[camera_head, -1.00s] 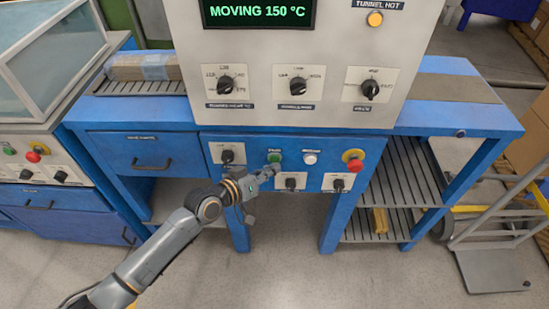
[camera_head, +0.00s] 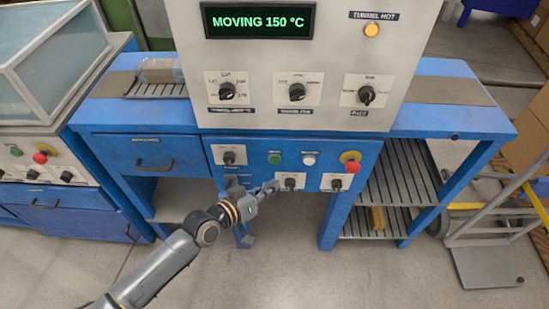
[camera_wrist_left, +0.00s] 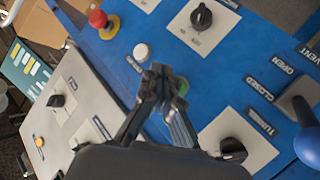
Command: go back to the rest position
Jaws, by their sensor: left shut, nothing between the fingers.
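My left gripper (camera_head: 270,188) is shut and empty. In the head view it is in front of the blue control panel (camera_head: 355,150), below the green button (camera_head: 275,158) and beside a black knob (camera_head: 290,183). In the left wrist view the shut fingertips (camera_wrist_left: 160,82) are seen over the panel, partly covering the green button (camera_wrist_left: 183,86), with the white button (camera_wrist_left: 141,52) just beyond. Contact with the panel cannot be made out. My right gripper is not in view.
The machine's display (camera_head: 262,21) reads MOVING 150 °C, and the TUNNEL HOT lamp (camera_head: 372,30) glows orange. A red stop button (camera_head: 352,167) sits right on the panel. A wrapped bundle (camera_head: 160,71) lies on the left rollers. A cart (camera_head: 488,266) stands right. Floor in front is open.

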